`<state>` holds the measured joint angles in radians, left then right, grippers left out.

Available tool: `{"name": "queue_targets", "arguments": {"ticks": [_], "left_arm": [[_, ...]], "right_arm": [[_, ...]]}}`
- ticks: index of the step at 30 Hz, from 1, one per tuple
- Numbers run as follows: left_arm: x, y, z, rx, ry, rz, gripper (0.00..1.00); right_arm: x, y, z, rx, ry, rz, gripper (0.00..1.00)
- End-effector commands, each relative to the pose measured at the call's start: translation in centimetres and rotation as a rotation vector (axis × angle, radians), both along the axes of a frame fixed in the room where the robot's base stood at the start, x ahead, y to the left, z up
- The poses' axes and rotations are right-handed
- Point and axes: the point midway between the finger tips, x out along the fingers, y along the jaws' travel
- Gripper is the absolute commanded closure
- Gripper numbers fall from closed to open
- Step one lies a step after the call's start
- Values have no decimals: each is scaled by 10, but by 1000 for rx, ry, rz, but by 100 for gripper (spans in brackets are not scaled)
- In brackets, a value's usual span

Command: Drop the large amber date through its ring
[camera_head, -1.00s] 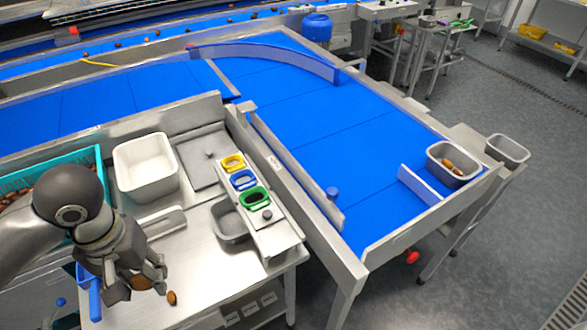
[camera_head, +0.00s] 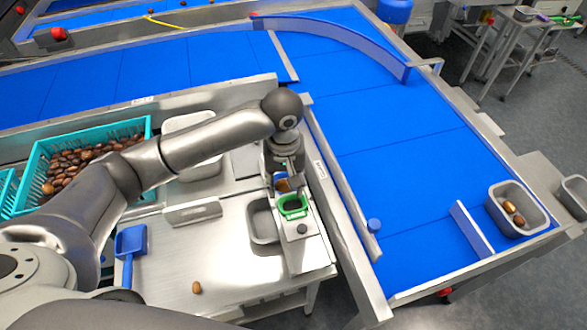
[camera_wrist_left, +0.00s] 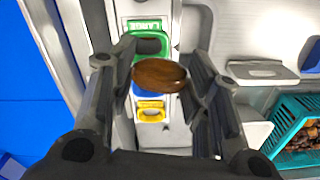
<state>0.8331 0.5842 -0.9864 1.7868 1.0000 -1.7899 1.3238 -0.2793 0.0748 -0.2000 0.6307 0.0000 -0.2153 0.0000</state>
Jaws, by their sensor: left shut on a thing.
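My left gripper (camera_head: 284,186) is over the ring stand (camera_head: 301,250) and shut on a brown-amber date (camera_wrist_left: 159,75), which lies crosswise between the fingers. The green ring (camera_head: 292,206) shows just in front of the gripper in the head view and beyond the date in the wrist view (camera_wrist_left: 147,45). The blue ring (camera_wrist_left: 152,95) is partly behind the date in the wrist view. The yellow ring (camera_wrist_left: 151,111) is nearer the bottom of that view; the gripper hides it in the head view. My right gripper is not in view.
Another date (camera_head: 197,287) lies on the steel table. A grey tub (camera_head: 261,220) sits left of the stand. A blue scoop (camera_head: 131,242), a teal crate (camera_head: 37,165) of dates and a white bin (camera_head: 186,122) are near my arm. A grey container (camera_head: 534,204) holds dates.

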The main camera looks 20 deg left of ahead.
Motion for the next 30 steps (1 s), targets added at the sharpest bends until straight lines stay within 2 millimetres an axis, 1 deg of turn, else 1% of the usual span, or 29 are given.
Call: {"name": "queue_targets", "arguments": {"ticks": [1,3,6,8,11,16,19,23,30], "left_arm": [[8,-3,0,0,8,45,64],[19,-5,-13,1,8,99,64],[30,-6,-29,2,6,160,64],[34,-6,-36,2,5,186,64],[38,-6,-46,1,3,213,64],[40,-6,-55,0,0,227,64],[40,-5,-59,0,0,227,64],[40,-5,-66,1,-1,226,64],[41,-5,-83,1,-2,225,64]], "right_arm": [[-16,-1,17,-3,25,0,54],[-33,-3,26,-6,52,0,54],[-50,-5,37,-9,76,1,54],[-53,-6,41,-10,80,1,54],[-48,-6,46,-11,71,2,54],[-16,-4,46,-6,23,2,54],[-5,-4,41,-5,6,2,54],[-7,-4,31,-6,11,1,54],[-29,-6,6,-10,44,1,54]]}}
